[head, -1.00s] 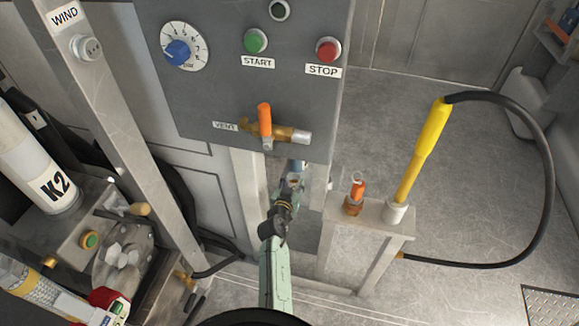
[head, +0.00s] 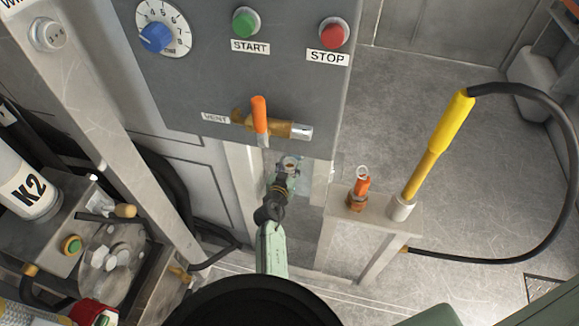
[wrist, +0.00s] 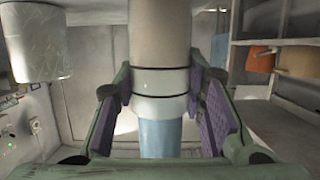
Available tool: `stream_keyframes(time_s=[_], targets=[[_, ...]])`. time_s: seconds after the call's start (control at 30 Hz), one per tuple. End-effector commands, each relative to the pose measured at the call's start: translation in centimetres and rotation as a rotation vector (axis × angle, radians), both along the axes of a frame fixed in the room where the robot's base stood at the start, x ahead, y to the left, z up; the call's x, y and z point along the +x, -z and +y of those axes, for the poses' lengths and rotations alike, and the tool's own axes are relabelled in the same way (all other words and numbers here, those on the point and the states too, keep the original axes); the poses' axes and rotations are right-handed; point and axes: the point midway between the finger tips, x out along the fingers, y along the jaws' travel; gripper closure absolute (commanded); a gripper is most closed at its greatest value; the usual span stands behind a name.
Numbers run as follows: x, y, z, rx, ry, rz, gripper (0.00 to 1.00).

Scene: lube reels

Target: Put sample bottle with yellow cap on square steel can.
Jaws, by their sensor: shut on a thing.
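My gripper (head: 286,172) is small in the head view, low in front of the grey panel and under the vent valve. In the wrist view my gripper (wrist: 164,108) has purple pads on both sides of an upright pale cylinder (wrist: 160,82) and is shut on it. The cylinder has a beige upper part, a white band with dark rings and a light blue lower part; its ends are hidden. No yellow cap shows, so I cannot tell whether this is the sample bottle. I cannot make out a square steel can.
The grey panel (head: 190,100) carries an orange-handled vent valve (head: 260,120) just above my gripper. To the right, a metal stand (head: 345,235) holds an orange-topped fitting (head: 359,190) and a yellow-handled hose tool (head: 438,140). Floor (head: 460,200) beyond is clear.

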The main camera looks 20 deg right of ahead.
Motion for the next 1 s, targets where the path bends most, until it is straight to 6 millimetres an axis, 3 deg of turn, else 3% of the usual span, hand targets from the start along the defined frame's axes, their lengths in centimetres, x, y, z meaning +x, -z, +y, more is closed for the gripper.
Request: stream_keyframes(time_s=[0.17,0.2,0.47,1.0], targets=[[0.03,0.47,0.0,-0.001,0.0,-0.001,0.97],[0.01,0.33,-0.01,0.0,0.0,0.0,0.61],[0.01,0.31,0.0,0.0,0.0,0.0,0.44],[0.09,-0.31,-0.07,0.0,0.0,0.0,0.43]])
